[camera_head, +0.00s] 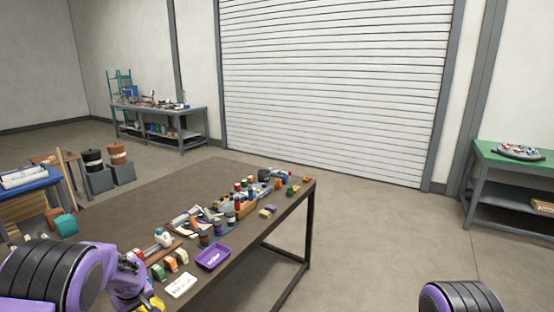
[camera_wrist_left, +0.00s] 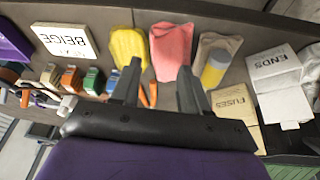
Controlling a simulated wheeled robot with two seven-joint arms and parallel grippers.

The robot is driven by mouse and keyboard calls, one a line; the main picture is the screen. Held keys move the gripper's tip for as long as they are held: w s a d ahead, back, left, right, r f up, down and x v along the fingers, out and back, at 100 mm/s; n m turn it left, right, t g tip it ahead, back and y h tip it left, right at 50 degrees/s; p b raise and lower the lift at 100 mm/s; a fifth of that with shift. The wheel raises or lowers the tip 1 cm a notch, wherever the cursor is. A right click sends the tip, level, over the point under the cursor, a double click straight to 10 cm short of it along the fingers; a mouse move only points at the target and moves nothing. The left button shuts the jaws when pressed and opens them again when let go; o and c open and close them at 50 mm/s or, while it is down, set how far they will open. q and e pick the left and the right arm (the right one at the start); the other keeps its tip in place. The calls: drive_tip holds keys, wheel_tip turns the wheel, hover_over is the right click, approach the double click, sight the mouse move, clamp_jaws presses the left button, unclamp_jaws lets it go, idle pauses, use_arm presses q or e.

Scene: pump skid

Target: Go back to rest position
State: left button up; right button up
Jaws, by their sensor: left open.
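My left gripper (camera_wrist_left: 159,74) is open in the left wrist view, its two dark fingers apart with nothing held between them. Beyond the fingertips lie a yellow item (camera_wrist_left: 129,46) and a pink item (camera_wrist_left: 171,50) on the brown table. In the head view my left arm (camera_head: 124,276) is bent low at the left, beside the near end of the table (camera_head: 205,170); its fingers are not clear there. Only a rounded part of my right arm (camera_head: 462,298) shows at the bottom right; the right gripper is out of view.
Small goods crowd the table's right side. A green bench (camera_head: 484,151) stands far right; floor between is clear.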

use_arm(q)
drive_tip(key=s+d+f+m, duration=0.1)
drive_tip(key=s+d+f, duration=0.2)
drive_tip(key=s+f, duration=0.55)
drive_tip(key=s+d+f+m, duration=0.1)
drive_tip(key=s+d+f, duration=0.2)
drive_tip(key=s+f, duration=0.55)
drive_tip(key=s+d+r+m+b, duration=0.1)
drive_tip(key=s+d, duration=0.1)
drive_tip(key=s, duration=0.9)
drive_tip(key=s+d+r+m+b, duration=0.1)
drive_tip(key=s+d, duration=0.1)
drive_tip(key=s, duration=0.9)
wheel_tip(320, 180, down, 8)
drive_tip(key=b, duration=0.8)
drive_tip(key=shift+f+y, duration=0.2)
drive_tip(key=shift+y, duration=0.2)
